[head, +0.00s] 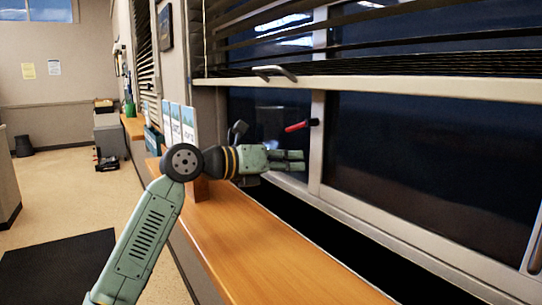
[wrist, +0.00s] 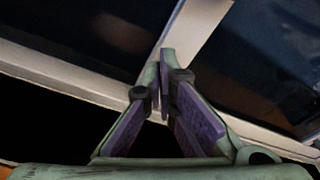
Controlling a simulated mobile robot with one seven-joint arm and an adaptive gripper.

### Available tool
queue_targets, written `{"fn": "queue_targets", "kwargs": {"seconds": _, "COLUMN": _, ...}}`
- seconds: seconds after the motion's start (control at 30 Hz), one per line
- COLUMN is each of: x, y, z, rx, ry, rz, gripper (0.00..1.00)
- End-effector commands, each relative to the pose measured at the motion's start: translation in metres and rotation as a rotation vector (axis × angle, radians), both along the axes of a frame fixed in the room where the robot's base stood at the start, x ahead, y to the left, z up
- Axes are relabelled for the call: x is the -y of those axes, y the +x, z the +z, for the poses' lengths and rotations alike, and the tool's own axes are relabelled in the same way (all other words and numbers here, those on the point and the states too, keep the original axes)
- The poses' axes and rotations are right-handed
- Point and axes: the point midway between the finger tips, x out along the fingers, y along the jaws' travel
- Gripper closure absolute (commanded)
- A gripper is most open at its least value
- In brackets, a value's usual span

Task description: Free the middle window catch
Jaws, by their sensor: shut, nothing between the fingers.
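The middle window catch (head: 300,126) is a red handle on a dark pivot, mounted on the pale upright (head: 317,150) between two panes. Its red grip points left and slightly down. My gripper (head: 303,160) is green, shut and empty, with its fingertips a little below the catch in the picture. I cannot tell how far in front of the upright they are. In the wrist view my gripper (wrist: 163,75) has its fingertips together in front of the upright (wrist: 190,35). The catch does not show in the wrist view.
A wooden sill (head: 265,255) runs below the window. Upright leaflets (head: 180,122) stand on it behind my arm. A dark-raised blind (head: 370,40) hangs above the rail, which bears a metal handle (head: 275,72). Another handle (head: 536,250) is at the right edge.

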Motion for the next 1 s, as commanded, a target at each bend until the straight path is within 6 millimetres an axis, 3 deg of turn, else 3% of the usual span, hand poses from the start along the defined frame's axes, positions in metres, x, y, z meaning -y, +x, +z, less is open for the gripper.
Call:
{"fn": "queue_targets", "kwargs": {"seconds": 0.07, "x": 0.014, "y": 0.008, "z": 0.000, "rx": -0.001, "ry": 0.000, "rz": -0.003, "gripper": 1.00}}
{"fn": "queue_targets", "kwargs": {"seconds": 0.13, "x": 0.004, "y": 0.010, "z": 0.017, "rx": 0.002, "ry": -0.002, "rz": 0.003, "gripper": 1.00}}
{"fn": "queue_targets", "kwargs": {"seconds": 0.3, "x": -0.004, "y": 0.015, "z": 0.030, "rx": -0.001, "ry": -0.002, "rz": 0.002, "gripper": 1.00}}
{"fn": "queue_targets", "kwargs": {"seconds": 0.77, "x": -0.007, "y": 0.016, "z": 0.035, "rx": 0.001, "ry": -0.002, "rz": 0.000, "gripper": 1.00}}
{"fn": "queue_targets", "kwargs": {"seconds": 1.0, "x": -0.014, "y": 0.023, "z": 0.048, "rx": 0.002, "ry": -0.002, "rz": 0.001, "gripper": 1.00}}
